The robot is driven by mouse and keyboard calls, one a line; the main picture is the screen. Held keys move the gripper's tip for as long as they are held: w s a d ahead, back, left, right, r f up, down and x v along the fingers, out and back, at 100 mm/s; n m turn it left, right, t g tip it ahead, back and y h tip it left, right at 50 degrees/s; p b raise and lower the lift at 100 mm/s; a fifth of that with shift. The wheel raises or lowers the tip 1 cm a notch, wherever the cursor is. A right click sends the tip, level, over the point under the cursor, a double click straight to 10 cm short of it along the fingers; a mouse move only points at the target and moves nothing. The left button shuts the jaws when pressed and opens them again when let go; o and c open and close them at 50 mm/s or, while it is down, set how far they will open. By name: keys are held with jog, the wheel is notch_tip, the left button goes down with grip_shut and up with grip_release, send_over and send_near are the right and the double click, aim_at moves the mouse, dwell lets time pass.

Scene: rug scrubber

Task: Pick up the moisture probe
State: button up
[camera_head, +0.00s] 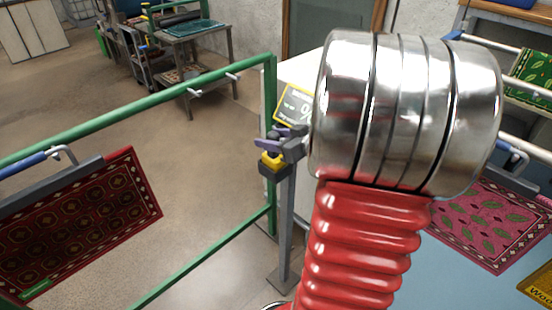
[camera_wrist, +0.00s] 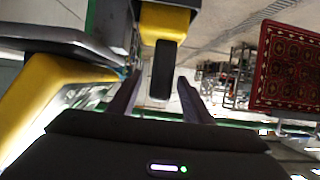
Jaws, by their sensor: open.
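A yellow-and-dark device (camera_head: 272,160), which looks like the moisture probe, sits at the top of a grey post in the head view. In the wrist view a yellow body with a black end (camera_wrist: 163,70) shows ahead, likely the same device. My gripper (camera_head: 267,143) is at the post top, just above the yellow part. In the wrist view my gripper (camera_wrist: 159,82) has its two fingers apart, one on each side of the black end. I cannot tell whether they touch it. My large silver and red arm hides much of the middle of the head view.
A green rail (camera_head: 150,112) runs beside the post (camera_head: 285,225), with a red rug (camera_head: 85,220) hanging at left. A yellow-framed sign (camera_head: 297,104) stands close behind the gripper. A pink rug (camera_head: 488,222) is at right. Open floor (camera_head: 190,170) lies beyond the rail.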

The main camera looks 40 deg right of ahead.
jog(key=x, duration=0.3)
jog(key=shift+w+f, duration=0.15)
jog(key=shift+f, duration=0.05)
jog(key=shift+c, duration=0.6)
grip_shut()
dwell(0.3)
